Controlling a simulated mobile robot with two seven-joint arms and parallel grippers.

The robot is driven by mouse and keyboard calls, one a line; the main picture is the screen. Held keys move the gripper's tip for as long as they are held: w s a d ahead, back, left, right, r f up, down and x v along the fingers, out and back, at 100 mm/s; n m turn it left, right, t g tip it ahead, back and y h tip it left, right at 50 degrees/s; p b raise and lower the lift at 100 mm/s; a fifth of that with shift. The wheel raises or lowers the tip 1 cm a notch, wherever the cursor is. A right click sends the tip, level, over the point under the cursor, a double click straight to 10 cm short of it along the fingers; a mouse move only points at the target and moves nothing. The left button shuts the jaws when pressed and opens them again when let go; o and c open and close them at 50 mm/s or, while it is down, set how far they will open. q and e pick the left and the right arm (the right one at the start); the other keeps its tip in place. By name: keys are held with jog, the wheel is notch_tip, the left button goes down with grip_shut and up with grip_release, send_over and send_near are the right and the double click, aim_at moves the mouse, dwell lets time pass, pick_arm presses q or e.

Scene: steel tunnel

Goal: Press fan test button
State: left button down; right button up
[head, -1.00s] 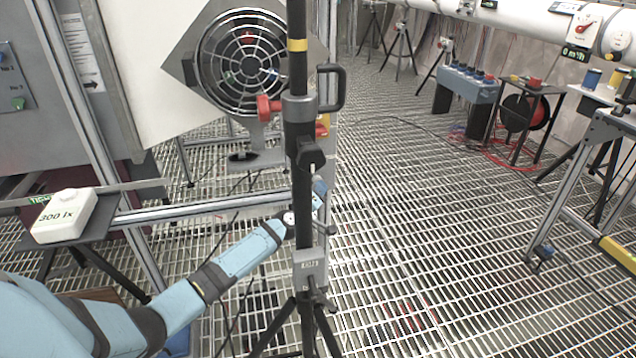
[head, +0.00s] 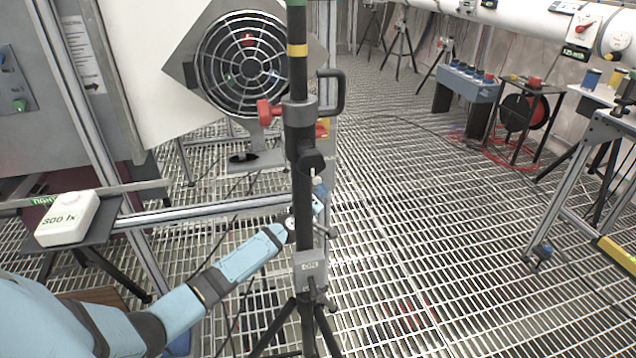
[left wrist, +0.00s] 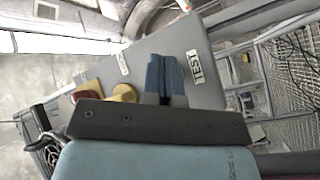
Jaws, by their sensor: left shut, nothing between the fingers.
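In the left wrist view, the blue fingers of my left gripper (left wrist: 165,74) are shut with nothing between them. They are in front of a grey box face (left wrist: 150,50), close to a white TEST label (left wrist: 194,66). A yellow knob (left wrist: 125,92) and a red knob (left wrist: 87,92) show left of the fingers. No separate test button can be made out; the fingers cover part of the face. Contact cannot be told. In the head view, my left gripper (head: 319,192) is partly behind a black pole. The caged fan (head: 240,62) stands above it. My right gripper is not in view.
A blue button box (head: 467,82) stands at the back right. The grating floor between is open.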

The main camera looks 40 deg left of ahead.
pick_arm(q)
jog(key=shift+s+d+p, duration=0.9)
jog(key=shift+s+d, duration=0.05)
jog(key=shift+d, duration=0.2)
jog(key=shift+s+d+p, duration=0.85)
jog(key=shift+s+d, duration=0.1)
jog(key=shift+d, duration=0.15)
